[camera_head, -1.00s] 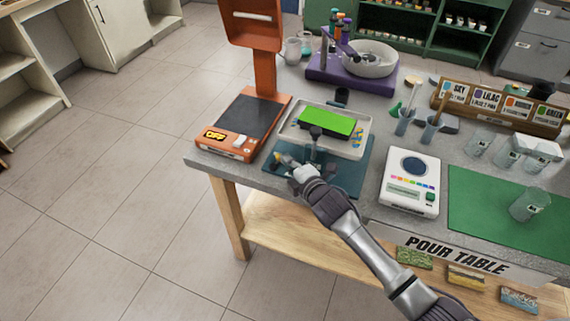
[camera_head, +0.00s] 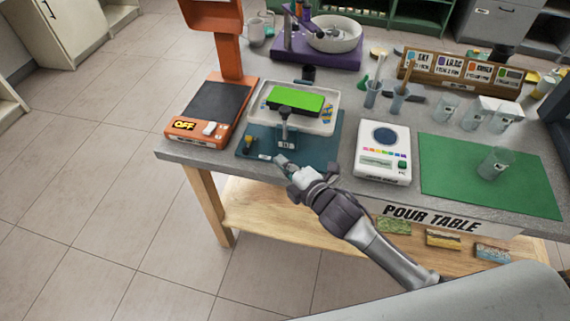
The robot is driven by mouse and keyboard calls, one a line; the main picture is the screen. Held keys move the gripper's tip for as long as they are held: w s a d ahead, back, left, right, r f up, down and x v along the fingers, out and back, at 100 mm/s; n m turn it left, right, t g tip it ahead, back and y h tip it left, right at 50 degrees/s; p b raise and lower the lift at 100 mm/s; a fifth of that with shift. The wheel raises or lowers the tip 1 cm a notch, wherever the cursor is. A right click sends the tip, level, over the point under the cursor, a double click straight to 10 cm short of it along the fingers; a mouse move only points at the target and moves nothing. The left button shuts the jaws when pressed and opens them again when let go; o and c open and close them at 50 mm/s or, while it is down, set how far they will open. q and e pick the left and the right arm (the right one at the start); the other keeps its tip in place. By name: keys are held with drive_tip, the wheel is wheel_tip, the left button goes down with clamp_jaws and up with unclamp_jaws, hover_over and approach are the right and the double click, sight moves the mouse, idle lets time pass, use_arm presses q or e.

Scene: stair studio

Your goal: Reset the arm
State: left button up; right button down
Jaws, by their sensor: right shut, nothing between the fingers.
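My right arm comes in from the lower right. My right gripper (camera_head: 284,163) is shut and empty. It shows over the front part of a dark teal mat (camera_head: 318,146) near the table's front edge. A small dark stamp-like tool with an upright handle (camera_head: 285,133) stands on the mat just beyond the gripper, and the two look apart. A small yellow-topped item (camera_head: 248,142) is on the mat to the left. My left gripper is not in view.
A white tray (camera_head: 326,124) with a green block (camera_head: 296,99) lies behind the mat. An orange device (camera_head: 219,106) reading OFF stands left. A white device (camera_head: 382,152) and a green mat (camera_head: 458,176) with a glass beaker (camera_head: 495,163) are right. Open floor lies left.

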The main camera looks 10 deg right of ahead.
drive_tip(key=shift+s+d+r, duration=0.15)
drive_tip(key=shift+s+d, duration=0.05)
drive_tip(key=shift+s, duration=0.3)
drive_tip(key=s+d+f+m+g+h, duration=0.2)
drive_tip(key=s+d+m+g, duration=0.2)
drive_tip(key=s+m, duration=0.4)
drive_tip(key=s+d+f+m+g+h, duration=0.2)
drive_tip(key=s+d+m+g, duration=0.15)
drive_tip(key=s+m, duration=0.45)
drive_tip(key=s+d+f+m+g+h, duration=0.25)
drive_tip(key=s+d+m, duration=0.2)
drive_tip(key=s, duration=0.65)
wheel_tip(320, 180, down, 26)
drive_tip(key=g, duration=0.2)
drive_tip(key=s+d+f+g, duration=0.1)
drive_tip(key=s+d+f, duration=0.1)
drive_tip(key=s+f, duration=1.3)
drive_tip(key=shift+s+d+f, duration=0.2)
drive_tip(key=shift+s+f, duration=0.2)
drive_tip(key=shift+s, duration=0.75)
